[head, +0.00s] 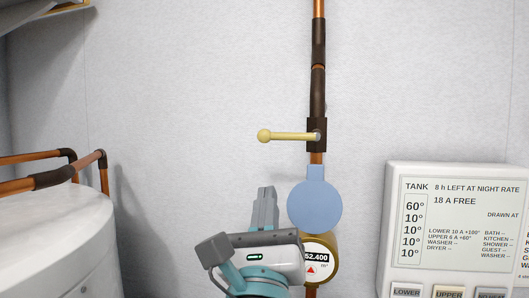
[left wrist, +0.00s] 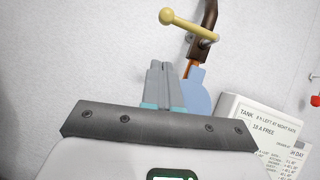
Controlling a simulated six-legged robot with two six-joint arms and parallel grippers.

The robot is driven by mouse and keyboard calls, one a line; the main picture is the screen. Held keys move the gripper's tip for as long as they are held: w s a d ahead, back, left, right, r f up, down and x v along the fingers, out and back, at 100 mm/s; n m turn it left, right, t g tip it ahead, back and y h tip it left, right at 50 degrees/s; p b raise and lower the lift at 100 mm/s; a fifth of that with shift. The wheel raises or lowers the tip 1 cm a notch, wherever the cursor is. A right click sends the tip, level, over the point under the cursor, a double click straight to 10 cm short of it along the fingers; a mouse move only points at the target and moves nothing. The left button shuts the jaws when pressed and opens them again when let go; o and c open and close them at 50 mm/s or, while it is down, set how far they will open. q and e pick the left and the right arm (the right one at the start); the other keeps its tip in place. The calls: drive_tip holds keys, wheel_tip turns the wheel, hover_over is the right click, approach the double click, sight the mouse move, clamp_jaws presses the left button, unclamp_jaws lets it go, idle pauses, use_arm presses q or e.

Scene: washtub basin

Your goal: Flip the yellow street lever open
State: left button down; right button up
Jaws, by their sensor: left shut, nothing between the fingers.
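The yellow lever (head: 286,136) sticks out to the left, roughly level, from a dark valve fitting (head: 317,143) on a vertical copper pipe. It ends in a round knob. The lever also shows in the left wrist view (left wrist: 185,24), above and beyond the fingertips. My left gripper (head: 267,190) is below the lever and to the left of the pipe, pointing up, apart from the lever. Its fingers are together and empty in the left wrist view (left wrist: 158,65). My right gripper is in neither view.
A blue round plate (head: 315,205) hangs on the pipe above a brass meter (head: 321,252), close right of my left gripper. A white tank panel (head: 457,230) is at the right. A white cylinder (head: 55,240) with copper pipes stands at the left. The wall around the lever is clear.

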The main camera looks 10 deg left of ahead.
sight(289, 136)
use_arm(q)
drive_tip(key=w+a+r+p, duration=0.1)
drive_tip(key=w+r+p, duration=0.1)
drive_tip(key=r, duration=0.3)
drive_tip(key=shift+w+r, duration=0.25)
drive_tip(key=shift+w, duration=0.5)
drive_tip(key=shift+a, duration=0.1)
